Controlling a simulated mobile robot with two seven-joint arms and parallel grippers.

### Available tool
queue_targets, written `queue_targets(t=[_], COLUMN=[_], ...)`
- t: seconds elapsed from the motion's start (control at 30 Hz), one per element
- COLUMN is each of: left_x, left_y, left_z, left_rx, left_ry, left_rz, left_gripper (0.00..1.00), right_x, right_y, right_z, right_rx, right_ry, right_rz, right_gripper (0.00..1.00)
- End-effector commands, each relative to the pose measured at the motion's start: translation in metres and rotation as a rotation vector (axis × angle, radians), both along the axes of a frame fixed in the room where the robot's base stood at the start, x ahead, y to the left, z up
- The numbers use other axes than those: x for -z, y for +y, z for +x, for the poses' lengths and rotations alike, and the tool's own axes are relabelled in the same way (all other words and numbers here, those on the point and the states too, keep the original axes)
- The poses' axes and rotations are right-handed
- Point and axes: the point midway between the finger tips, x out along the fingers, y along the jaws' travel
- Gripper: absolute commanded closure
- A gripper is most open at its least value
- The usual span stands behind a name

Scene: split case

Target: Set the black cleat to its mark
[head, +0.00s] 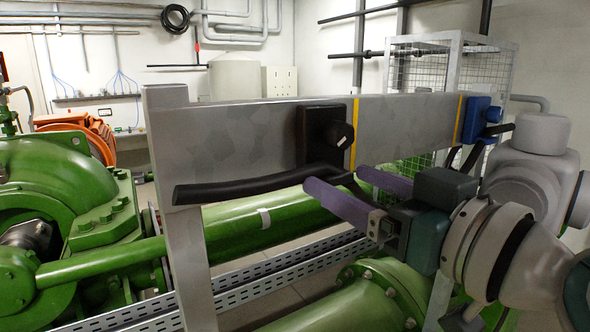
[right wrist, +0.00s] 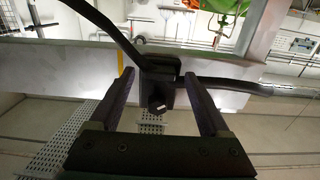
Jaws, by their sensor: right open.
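The black cleat (head: 312,134), a dark block with a round knob, sits on the face of the grey beam (head: 230,140). A yellow mark (head: 355,135) crosses the beam just right of it. In the right wrist view the black cleat (right wrist: 158,72) stands apart from the yellow mark (right wrist: 120,58). A black hose (head: 245,187) runs under the cleat in the head view. My right gripper (head: 336,178), with purple fingers, is open in front of and below the cleat. In the right wrist view the cleat shows between the fingers. My left gripper is not in view.
A blue cleat (head: 475,118) sits at the beam's right, beside a second yellow mark (head: 459,120). Green pipes and machinery (head: 70,200) stand behind and below the beam. A wire cage (head: 425,75) stands behind its right end.

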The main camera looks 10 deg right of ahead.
Motion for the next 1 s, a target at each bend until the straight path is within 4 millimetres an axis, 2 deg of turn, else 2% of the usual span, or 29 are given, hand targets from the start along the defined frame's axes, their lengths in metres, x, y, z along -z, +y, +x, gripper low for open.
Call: queue_targets(t=[0.3,1.0], left_x=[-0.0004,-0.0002], left_y=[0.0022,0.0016], left_z=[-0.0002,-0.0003], left_rx=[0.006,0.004], left_ry=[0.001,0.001], left_rz=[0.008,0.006], left_gripper=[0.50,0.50], right_x=[0.0003,0.0003], right_y=[0.0012,0.0010], right_z=[0.0031,0.0027], right_rx=[0.000,0.000], right_ry=[0.000,0.000], right_rz=[-0.001,-0.001], right_gripper=[0.20,0.99])
